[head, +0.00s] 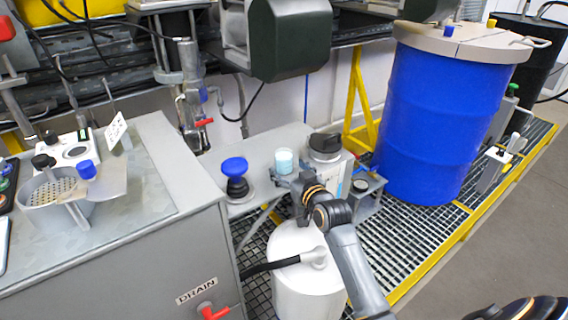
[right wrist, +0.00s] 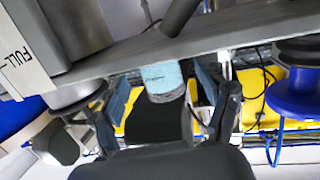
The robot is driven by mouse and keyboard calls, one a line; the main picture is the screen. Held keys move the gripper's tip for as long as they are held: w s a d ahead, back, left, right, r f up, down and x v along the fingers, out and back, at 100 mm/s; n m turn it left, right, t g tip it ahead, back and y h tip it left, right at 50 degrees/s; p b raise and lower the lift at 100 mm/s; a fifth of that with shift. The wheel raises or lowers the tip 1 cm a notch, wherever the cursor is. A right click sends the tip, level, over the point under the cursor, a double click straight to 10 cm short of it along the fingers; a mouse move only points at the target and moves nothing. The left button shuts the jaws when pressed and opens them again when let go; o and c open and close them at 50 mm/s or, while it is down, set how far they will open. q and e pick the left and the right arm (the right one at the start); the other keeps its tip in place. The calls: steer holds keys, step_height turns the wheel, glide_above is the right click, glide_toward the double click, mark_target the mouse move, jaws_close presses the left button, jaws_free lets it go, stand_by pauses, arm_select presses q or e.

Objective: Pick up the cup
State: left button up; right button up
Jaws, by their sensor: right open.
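A small cup (head: 284,161), white and light blue, stands upright on the grey bench shelf in the head view. In the right wrist view the light blue cup (right wrist: 164,80) shows between the fingers, partly covered by the dark gripper body. My right gripper (head: 292,181) is just in front of the cup, low over the shelf edge. In the right wrist view the right gripper (right wrist: 160,100) is open, with a finger on either side of the cup. I cannot tell whether a finger touches it. My left gripper is not in view.
A blue-capped black knob (head: 236,178) stands left of the cup. A grey canister with a black lid (head: 325,146) stands close on the right. A white tank (head: 300,265) is below my arm. A large blue drum (head: 440,115) is at right.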

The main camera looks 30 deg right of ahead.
mark_target(288, 167)
steer(key=w, duration=0.4)
steer(key=shift+d+f, duration=0.2)
steer(key=shift+f, duration=0.15)
steer(key=c, duration=1.3)
